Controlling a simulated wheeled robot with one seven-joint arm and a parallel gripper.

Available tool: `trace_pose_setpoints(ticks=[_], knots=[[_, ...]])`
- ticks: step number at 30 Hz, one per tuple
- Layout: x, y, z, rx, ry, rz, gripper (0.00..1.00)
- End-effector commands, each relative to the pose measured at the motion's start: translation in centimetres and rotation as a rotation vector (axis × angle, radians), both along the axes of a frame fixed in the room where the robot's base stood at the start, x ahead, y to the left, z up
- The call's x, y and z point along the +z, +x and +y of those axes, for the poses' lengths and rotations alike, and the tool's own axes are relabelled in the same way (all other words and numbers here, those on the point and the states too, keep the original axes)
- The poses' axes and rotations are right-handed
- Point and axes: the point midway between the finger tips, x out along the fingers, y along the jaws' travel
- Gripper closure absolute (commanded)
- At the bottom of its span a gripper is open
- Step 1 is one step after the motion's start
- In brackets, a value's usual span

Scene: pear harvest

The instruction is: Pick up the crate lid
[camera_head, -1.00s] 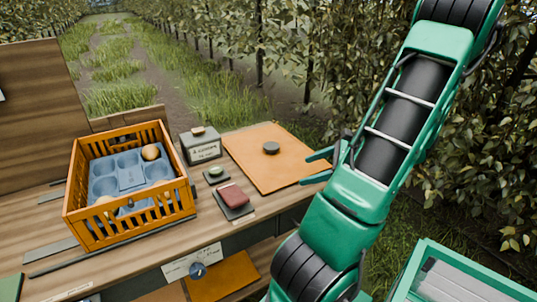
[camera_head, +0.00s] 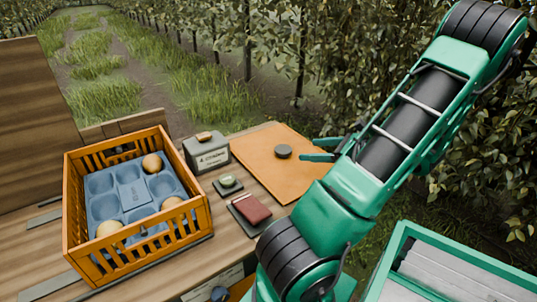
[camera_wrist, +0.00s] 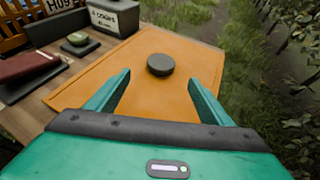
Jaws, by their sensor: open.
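The crate lid (camera_head: 264,171) is a flat orange board with a dark round knob (camera_head: 284,152) near its middle. It lies on the right end of the wooden bench. In the wrist view the lid (camera_wrist: 130,95) fills the middle, and its knob (camera_wrist: 160,65) stands just ahead of and between my fingers. My gripper (camera_wrist: 162,85) is open and empty, with its two green fingers spread above the lid. In the head view my gripper (camera_head: 325,150) is at the lid's right side, partly hidden by my own arm.
An orange crate (camera_head: 208,216) with a blue tray and several pears stands at the left. A grey box (camera_head: 207,153), a green item (camera_head: 228,182) on a dark pad and a dark red item (camera_head: 252,209) lie between crate and lid. Foliage is close on the right.

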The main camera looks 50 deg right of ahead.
Motion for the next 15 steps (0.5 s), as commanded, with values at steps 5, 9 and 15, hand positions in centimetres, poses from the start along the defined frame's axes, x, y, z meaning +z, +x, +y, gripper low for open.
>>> trace_pose_setpoints(ticks=[5,9,15], knots=[[-0.6,1.8,0.3,0.006,0.003,-0.004,0.26],[-1.4,4.1,0.8,0.012,0.003,-0.004,0.26],[-2.1,5.8,1.1,0.015,0.002,-0.002,0.26]])
